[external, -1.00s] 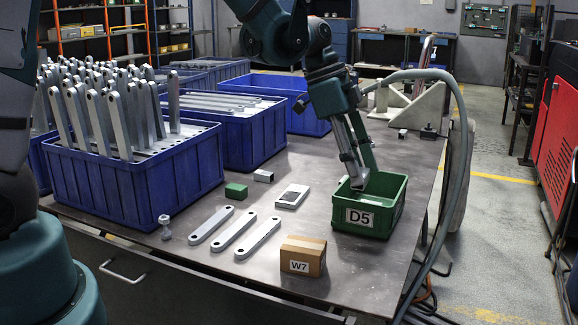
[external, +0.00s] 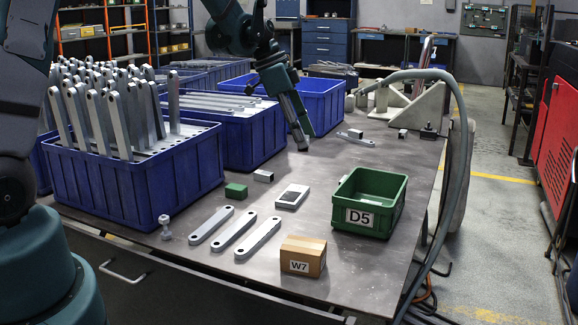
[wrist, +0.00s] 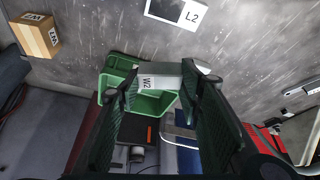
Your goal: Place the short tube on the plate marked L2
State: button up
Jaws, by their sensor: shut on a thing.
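My gripper (external: 302,143) is above the table, behind the plate, in the external view. In the wrist view its fingers (wrist: 161,86) are closed on a short pale-grey piece, the short tube (wrist: 168,71), with a W2 tag facing the camera. The tube lies crosswise between the fingertips, and its ends are partly hidden. The plate marked L2 (wrist: 178,10) is a flat white piece with a dark patch at the top of the wrist view. It lies flat and bare mid-table in the external view (external: 292,196), apart from the gripper.
The green D5 bin (external: 368,233) stands right of the plate. The W7 box (external: 303,256) and several grey bars (external: 233,231) lie in front. A green block (external: 236,191) and small grey block (external: 264,176) lie left. Blue crates (external: 140,178) line the left and back.

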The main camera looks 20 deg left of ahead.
jog(key=w+a, duration=0.2)
jog(key=a, duration=0.2)
send_over(297, 193)
jog(key=a, duration=0.2)
jog(key=shift+s+d+f, duration=0.1)
jog(key=shift+s+f, duration=0.15)
jog(key=shift+f, duration=1.05)
jog(key=shift+s+d+f, duration=0.1)
jog(key=shift+s+f, duration=0.1)
jog(key=shift+f, duration=1.05)
jog(key=shift+f, duration=0.1)
jog(key=shift+f+b, duration=0.65)
jog(key=shift+f, duration=2.35)
jog(key=shift+f+b, duration=0.45)
jog(key=shift+f, duration=1.45)
jog(key=shift+f, duration=0.15)
